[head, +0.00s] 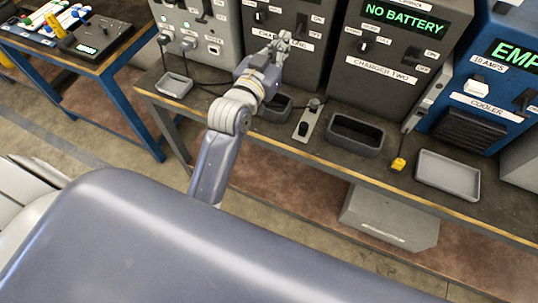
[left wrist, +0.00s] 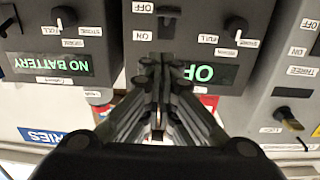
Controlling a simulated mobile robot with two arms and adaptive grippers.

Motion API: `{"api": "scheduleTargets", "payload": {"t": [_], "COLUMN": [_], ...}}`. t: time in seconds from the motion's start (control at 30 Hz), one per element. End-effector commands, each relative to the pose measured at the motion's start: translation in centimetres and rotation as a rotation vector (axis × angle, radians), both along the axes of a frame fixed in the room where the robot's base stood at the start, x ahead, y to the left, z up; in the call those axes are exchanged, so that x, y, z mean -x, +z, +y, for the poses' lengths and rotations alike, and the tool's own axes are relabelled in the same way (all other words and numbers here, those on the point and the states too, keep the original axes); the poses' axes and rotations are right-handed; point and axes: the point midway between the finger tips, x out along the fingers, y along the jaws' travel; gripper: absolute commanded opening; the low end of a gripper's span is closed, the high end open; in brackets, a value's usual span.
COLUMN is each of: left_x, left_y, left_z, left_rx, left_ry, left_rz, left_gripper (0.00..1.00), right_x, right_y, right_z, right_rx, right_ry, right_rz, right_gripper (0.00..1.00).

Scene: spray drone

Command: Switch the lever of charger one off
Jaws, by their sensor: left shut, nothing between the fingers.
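Charger one (head: 296,69) is a dark grey box left of charger two (head: 384,80). Its label is partly hidden by my left gripper. Its dark lever (head: 301,24) is beside ON and OFF labels. In the left wrist view, which is upside down, the lever (left wrist: 168,18) is just beyond my fingertips, and green display letters (left wrist: 205,73) are partly covered. My left gripper (head: 282,40) is shut and empty in front of charger one's face; it also shows in the left wrist view (left wrist: 160,62). Whether it touches the lever I cannot tell. My right gripper is out of view.
Charger two shows NO BATTERY. A blue cooler unit (head: 490,75) stands at the right. Trays, including a black one (head: 355,134), and a small yellow item (head: 398,163) lie along the bench front. Another light grey box (head: 222,30) stands left of charger one.

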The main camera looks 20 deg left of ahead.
Motion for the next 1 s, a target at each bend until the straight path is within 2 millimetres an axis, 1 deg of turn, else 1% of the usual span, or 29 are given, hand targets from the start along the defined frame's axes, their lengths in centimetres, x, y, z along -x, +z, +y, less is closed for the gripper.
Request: {"api": "scheduleTargets", "payload": {"t": [0.03,0.1,0.47,0.77,1.0], "left_x": [0.1,0.3,1.8,3.7,5.6], "left_y": [-1.2,-2.5,-9.6,-15.2,-19.6], "left_z": [-0.1,-0.3,-1.0,-1.3,-1.5], "left_rx": [-0.003,-0.007,-0.022,-0.037,-0.047], "left_ry": [-0.004,-0.01,-0.034,-0.051,-0.062], "left_rz": [0.025,0.058,0.225,0.362,0.472], "left_gripper": [0.0,0.0,0.0,0.0,0.0], "right_x": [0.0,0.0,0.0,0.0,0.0], "right_y": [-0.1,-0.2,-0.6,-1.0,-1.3], "right_z": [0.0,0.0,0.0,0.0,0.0], "right_rx": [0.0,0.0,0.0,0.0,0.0], "right_ry": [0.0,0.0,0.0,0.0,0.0], "right_rz": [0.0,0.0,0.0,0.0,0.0], "right_gripper": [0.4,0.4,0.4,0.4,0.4]}}
